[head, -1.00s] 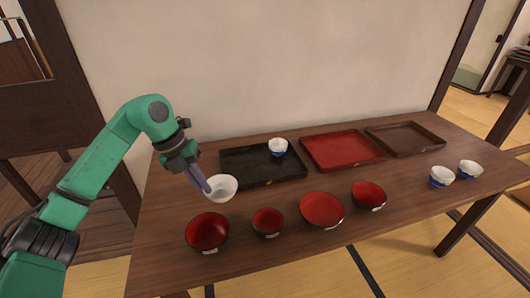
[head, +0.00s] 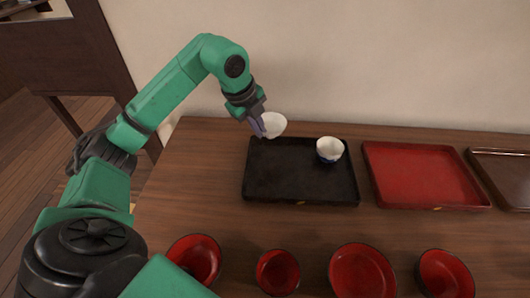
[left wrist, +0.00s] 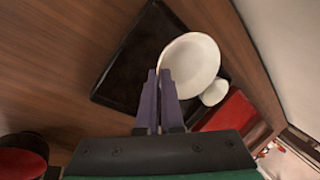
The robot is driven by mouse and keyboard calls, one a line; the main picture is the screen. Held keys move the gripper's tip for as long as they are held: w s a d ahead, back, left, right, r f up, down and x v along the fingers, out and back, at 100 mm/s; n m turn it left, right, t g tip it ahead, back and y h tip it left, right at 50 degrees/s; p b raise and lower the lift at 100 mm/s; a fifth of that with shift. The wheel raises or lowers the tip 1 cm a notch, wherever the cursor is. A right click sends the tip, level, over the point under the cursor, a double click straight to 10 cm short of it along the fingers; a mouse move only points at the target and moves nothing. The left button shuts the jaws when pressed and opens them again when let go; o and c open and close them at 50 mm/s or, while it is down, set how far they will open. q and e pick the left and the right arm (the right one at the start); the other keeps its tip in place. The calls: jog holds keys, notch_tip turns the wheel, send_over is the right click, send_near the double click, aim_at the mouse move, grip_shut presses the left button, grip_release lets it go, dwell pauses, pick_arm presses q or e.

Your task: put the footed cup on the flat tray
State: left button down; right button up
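My left gripper (head: 258,126) is shut on the rim of a plain white cup (head: 273,124) and holds it above the back left edge of the black tray (head: 270,188). In the left wrist view the cup (left wrist: 190,66) is between the tips of the purple fingers, with the black tray (left wrist: 118,88) below it. Its underside is hidden, so I cannot see a foot. A white cup with a blue lower part (head: 329,150) stands on the right part of the black tray. My right gripper is not in view.
A red tray (head: 420,178) and a brown tray (head: 505,175) lie to the right of the black one. Several red bowls, one at the left (head: 196,258), stand along the table's front. The black tray's left and middle are bare. The wall is close behind.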

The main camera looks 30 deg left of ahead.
pick_arm(q)
notch_tip(320, 180, down, 8)
jog(key=shift+f, duration=0.1)
jog(key=shift+w, duration=0.1)
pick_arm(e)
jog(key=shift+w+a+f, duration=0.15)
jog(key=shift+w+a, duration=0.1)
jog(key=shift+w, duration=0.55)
pick_arm(q)
jog(key=shift+f, duration=0.1)
jog(key=shift+f+b, duration=0.15)
jog(key=shift+b, duration=0.15)
jog(key=c, duration=1)
grip_release()
jog(key=shift+c, duration=0.2)
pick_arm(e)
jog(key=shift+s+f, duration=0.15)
pick_arm(q)
jog(key=shift+r, duration=0.2)
